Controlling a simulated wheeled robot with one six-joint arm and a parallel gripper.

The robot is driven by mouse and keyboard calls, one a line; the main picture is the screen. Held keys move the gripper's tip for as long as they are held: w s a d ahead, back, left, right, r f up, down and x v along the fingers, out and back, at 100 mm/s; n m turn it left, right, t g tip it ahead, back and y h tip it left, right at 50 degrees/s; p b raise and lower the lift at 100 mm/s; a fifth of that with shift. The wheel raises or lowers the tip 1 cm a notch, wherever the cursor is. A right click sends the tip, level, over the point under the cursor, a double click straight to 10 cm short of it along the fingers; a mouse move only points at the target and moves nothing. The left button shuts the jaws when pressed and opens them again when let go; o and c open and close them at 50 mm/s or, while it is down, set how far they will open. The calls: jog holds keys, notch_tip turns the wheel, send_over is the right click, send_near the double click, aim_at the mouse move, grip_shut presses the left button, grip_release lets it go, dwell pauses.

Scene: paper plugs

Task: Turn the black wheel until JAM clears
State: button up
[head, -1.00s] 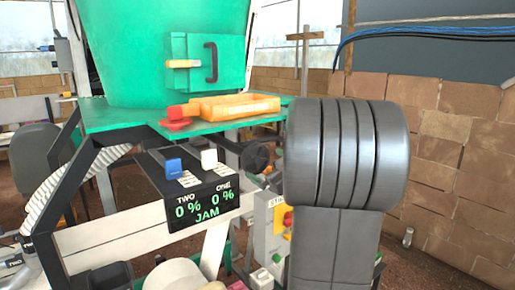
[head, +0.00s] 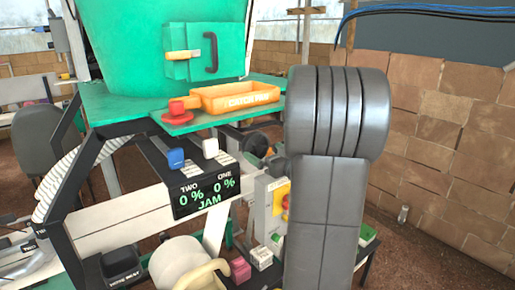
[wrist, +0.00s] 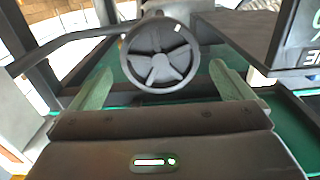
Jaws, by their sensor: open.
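The black wheel (wrist: 161,54) faces me in the wrist view, spoked, with a small light mark on its rim at upper right. In the head view it (head: 257,145) shows dark beside the green machine, partly behind my arm. My gripper (wrist: 162,78) is open and empty, one finger on each side of the wheel's lower part in the picture. I cannot tell whether the fingertips reach the rim. The black display (head: 206,195) reads TWO 0 %, ONE 0 % and JAM in green. My gripper is hidden in the head view.
An orange tray (head: 235,97) and a red knob (head: 176,109) sit on the green shelf. A grey box with a yellow panel (head: 281,198) stands below the wheel.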

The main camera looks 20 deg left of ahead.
aim_at(258, 147)
jog(key=shift+x, duration=1.85)
jog(key=c, duration=0.8)
jog(key=shift+f+b, duration=0.15)
jog(key=shift+b, duration=0.4)
jog(key=shift+n+b, duration=0.3)
jog(key=shift+n, duration=0.1)
jog(key=n+b, duration=0.5)
jog(key=b, duration=0.1)
jog(key=o, duration=0.8)
